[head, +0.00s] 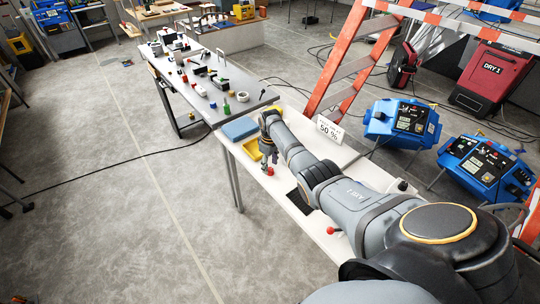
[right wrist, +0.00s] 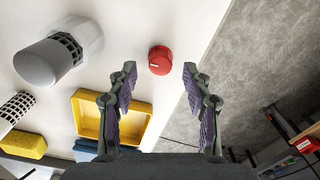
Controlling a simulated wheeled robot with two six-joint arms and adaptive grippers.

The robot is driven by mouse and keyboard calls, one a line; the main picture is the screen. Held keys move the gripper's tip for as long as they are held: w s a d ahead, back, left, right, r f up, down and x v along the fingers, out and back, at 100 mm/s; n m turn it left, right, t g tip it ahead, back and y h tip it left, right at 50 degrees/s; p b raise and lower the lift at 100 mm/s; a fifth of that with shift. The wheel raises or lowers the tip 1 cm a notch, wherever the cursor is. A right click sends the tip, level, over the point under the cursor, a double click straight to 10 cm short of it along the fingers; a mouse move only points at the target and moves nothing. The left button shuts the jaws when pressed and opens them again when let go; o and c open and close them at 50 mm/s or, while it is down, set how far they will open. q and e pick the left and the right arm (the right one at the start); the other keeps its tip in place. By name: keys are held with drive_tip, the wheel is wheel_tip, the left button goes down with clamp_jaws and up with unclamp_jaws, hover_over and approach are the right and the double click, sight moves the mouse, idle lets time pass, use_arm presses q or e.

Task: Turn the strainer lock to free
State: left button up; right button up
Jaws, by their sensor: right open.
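A round red knob (right wrist: 160,60) with a small white mark sits on the white table top; I take it for the strainer lock. In the head view the red knob (head: 269,171) shows just below my right gripper (head: 268,160). My right gripper is open, pointing down, and in the right wrist view the knob appears between and slightly beyond its fingertips (right wrist: 160,72), with no contact visible. A grey cylinder with a black mesh band (right wrist: 60,58) lies left of the knob in that view, perhaps the strainer. My left gripper is not in view.
A yellow tray (right wrist: 86,122) and a blue block (head: 240,128) lie near the knob. A red-topped lever (head: 331,230) stands nearer me. A "50 %" sign (head: 330,129), an orange ladder (head: 352,62) and blue machines (head: 402,122) are to the right. Grey floor left is mostly clear.

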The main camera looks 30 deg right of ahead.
sight(270, 169)
wheel_tip(270, 169, up, 10)
drive_tip(key=shift+s+f, duration=0.1)
drive_tip(key=shift+f, duration=0.05)
idle(0.5)
